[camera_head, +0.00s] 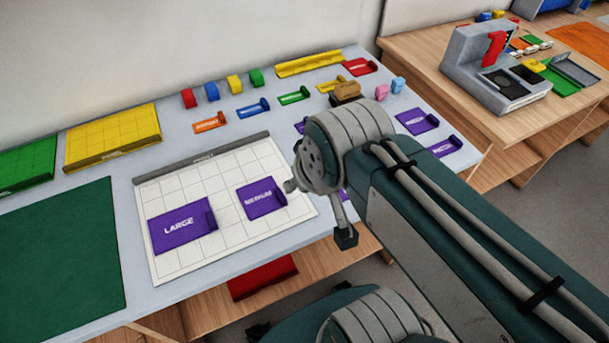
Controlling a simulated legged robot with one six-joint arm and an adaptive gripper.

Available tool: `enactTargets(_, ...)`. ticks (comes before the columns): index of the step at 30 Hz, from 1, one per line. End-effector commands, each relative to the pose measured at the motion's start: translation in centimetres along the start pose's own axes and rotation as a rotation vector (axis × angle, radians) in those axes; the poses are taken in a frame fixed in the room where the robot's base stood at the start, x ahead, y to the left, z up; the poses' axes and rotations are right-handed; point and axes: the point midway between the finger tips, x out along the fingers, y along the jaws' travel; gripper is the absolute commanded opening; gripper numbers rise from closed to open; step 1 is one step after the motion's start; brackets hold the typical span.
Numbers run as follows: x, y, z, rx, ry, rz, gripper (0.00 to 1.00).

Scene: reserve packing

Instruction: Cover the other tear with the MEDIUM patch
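The purple MEDIUM patch (266,203) lies flat on the right part of a white gridded panel (240,162). A purple LARGE patch (181,226) lies on the same panel, to its left and nearer. No tear shows on the visible panel; whatever is under the two patches is hidden. My arm reaches in from the lower right and ends close to the right of the panel. My gripper is mostly hidden behind the arm link; a small dark fingertip (345,238) shows below it, apart from the MEDIUM patch. I cannot tell its opening or any contents.
More purple pieces (416,122) lie on the table's right side. Coloured rolls (234,83) and small trays (252,109) stand behind the panel. A green mat (62,257) lies at the left. A grey machine (492,72) stands on another table at the right.

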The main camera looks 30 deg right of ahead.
Motion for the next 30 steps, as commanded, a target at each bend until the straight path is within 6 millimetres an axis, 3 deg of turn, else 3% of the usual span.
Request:
enactTargets(3,0.0,0.0,0.0,0.000,0.000,0.000,0.49)
enactTargets(6,0.1,-0.1,-0.2,-0.016,-0.009,0.000,0.05)
enactTargets(7,0.2,-0.1,-0.4,-0.031,-0.018,-0.001,0.00)
enactTargets(17,3.9,-2.3,-4.5,-0.445,-0.240,-0.021,0.00)
enactTargets(30,12.3,-7.2,-8.5,-1.061,-0.553,-0.114,0.00)
